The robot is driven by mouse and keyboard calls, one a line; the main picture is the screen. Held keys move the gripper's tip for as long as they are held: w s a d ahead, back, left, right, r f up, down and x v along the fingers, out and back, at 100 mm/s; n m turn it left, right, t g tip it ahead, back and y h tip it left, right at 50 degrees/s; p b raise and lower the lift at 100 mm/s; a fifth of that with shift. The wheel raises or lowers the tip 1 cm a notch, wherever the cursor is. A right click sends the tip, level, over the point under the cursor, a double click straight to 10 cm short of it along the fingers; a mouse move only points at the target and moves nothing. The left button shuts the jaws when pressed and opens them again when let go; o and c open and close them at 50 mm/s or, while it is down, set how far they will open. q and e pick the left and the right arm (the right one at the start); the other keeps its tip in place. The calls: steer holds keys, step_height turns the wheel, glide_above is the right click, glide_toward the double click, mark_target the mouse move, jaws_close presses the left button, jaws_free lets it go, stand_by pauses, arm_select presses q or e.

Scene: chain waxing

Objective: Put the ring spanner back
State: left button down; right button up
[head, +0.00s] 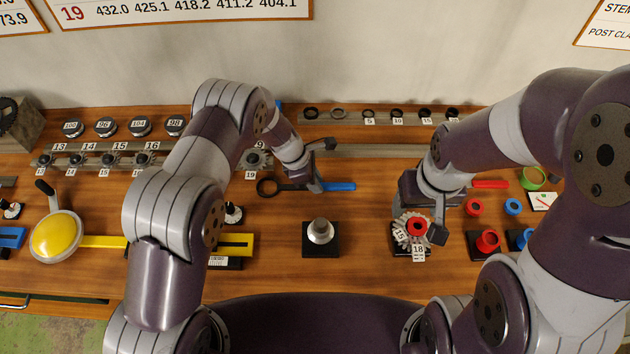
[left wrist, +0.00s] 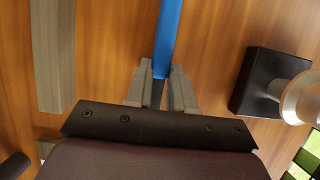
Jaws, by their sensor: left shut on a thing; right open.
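The ring spanner, with a blue handle (head: 340,187) and a dark ring end (head: 268,187), lies crosswise at the middle of the bench in the head view. My left gripper (head: 317,187) is shut on its dark shaft, between the ring and the blue handle. In the left wrist view the blue handle (left wrist: 165,40) runs up from between the fingers (left wrist: 159,90). I cannot tell whether the spanner touches the bench. My right gripper (head: 416,222) is open around a toothed sprocket stack (head: 402,238) with a red centre; its fingers are partly hidden.
A black block with a silver knob (head: 320,231) stands just in front of the spanner. A grey rail (head: 375,150) and a row of rings (head: 368,113) lie behind. Red and blue collars (head: 487,240) stand right. A yellow-faced round tool (head: 56,237) lies left.

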arm_select(q)
steer(key=c, duration=1)
jaws_free()
steer(key=shift+c, duration=0.2)
steer(key=shift+o, duration=0.3)
steer(key=shift+s+d, duration=0.1)
steer(key=shift+d, duration=0.05)
